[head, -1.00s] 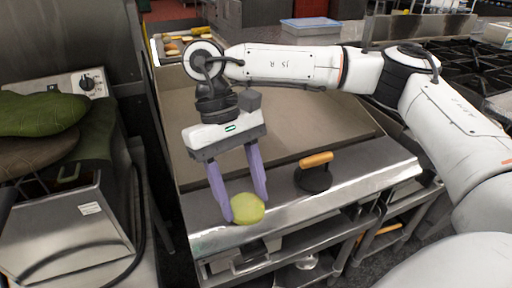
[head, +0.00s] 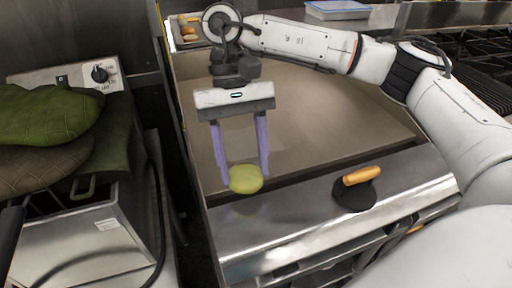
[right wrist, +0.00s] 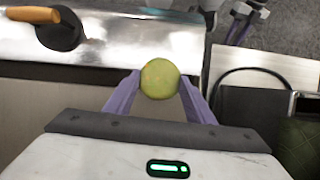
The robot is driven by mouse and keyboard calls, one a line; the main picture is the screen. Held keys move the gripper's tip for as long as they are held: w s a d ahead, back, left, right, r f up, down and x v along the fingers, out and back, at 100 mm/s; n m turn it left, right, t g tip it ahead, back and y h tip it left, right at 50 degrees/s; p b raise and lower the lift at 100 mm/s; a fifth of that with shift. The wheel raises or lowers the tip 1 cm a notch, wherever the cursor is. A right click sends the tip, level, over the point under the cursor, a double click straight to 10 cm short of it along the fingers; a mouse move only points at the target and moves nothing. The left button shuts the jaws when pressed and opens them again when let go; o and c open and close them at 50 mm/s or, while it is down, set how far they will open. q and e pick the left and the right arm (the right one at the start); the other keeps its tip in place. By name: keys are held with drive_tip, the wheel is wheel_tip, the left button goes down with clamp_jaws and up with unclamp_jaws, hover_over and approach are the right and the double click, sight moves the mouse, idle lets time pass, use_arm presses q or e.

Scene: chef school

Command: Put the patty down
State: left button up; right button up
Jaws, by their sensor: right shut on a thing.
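The patty (head: 246,179) is a round yellow-green disc. My right gripper (head: 245,172) is shut on it, with the patty between the tips of its purple fingers. In the head view the patty shows over the near edge of the flat griddle (head: 320,125); its exact height above the surface is hard to tell. In the right wrist view the patty (right wrist: 160,79) sits between both fingertips, with the steel front ledge behind it.
A black press with a wooden handle (head: 357,190) stands on the steel front ledge (head: 300,225). A tray of food (head: 188,30) lies at the back left. Green oven mitts (head: 45,115) rest on a steel appliance at left. The griddle's middle is clear.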

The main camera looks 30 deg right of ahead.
drive_tip(key=w+d+r+m+t+y+p, duration=0.1)
drive_tip(key=w+d+r+m+t+y, duration=0.2)
drive_tip(key=d+m, duration=0.45)
drive_tip(key=w+d+r+m+t+p, duration=0.2)
drive_tip(key=w+d+m, duration=0.2)
drive_tip(key=m, duration=0.6)
drive_tip(key=f, duration=0.6)
drive_tip(key=shift+w+f, duration=0.1)
drive_tip(key=shift+w, duration=0.1)
wheel_tip(320, 180, down, 3)
drive_tip(key=shift+f, duration=0.1)
drive_tip(key=shift+f, duration=0.15)
drive_tip(key=o, duration=1.2)
